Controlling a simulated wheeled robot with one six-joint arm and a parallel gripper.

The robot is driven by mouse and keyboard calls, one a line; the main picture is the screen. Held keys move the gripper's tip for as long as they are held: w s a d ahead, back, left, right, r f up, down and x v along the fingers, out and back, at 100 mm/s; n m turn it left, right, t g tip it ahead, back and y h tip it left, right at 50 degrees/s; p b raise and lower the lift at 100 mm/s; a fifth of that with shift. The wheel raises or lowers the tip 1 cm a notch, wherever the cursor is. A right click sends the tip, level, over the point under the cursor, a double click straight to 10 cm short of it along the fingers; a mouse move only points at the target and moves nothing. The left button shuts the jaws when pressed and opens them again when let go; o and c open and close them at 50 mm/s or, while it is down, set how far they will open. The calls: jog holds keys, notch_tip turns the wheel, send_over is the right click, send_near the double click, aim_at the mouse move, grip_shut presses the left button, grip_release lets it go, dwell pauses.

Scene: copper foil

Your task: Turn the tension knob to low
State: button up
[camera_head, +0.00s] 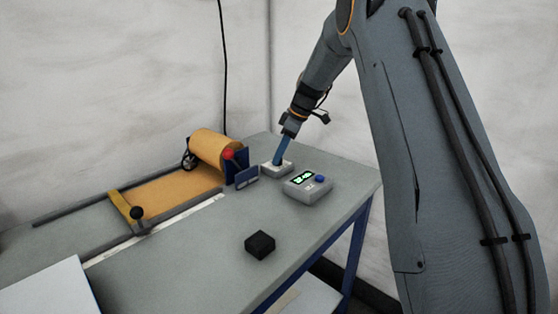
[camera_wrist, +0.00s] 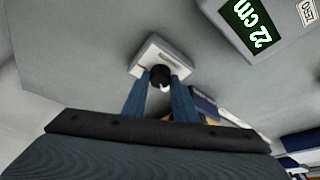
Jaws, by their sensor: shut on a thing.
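The tension knob (camera_wrist: 160,75) is a small black knob with a white mark, on a light box (camera_wrist: 147,52) on the bench. In the head view the box (camera_head: 268,172) stands near the back corner of the bench, and the knob is hidden by my fingers. My gripper (camera_wrist: 162,84) points down at it, with its blue fingers shut on the knob, one on each side. In the head view my gripper (camera_head: 278,160) reaches down to the box from above. The label on the box is too small to read.
A grey display unit (camera_head: 308,187) with a blue button stands right beside the box; its screen reads 22 cm in the wrist view. A copper foil roll (camera_head: 214,150) with a red-knobbed lever (camera_head: 229,154) is to the left. A black block (camera_head: 260,245) lies nearer the front.

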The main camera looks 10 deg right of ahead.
jog(key=shift+f+n+b, duration=0.1)
jog(key=shift+n+b, duration=0.25)
jog(key=shift+n, duration=0.35)
jog(key=shift+g, duration=0.4)
jog(key=o, duration=1)
jog(key=b+v, duration=0.1)
jog(key=v, duration=0.7)
jog(key=shift+d, duration=0.15)
jog(key=shift+f, duration=0.1)
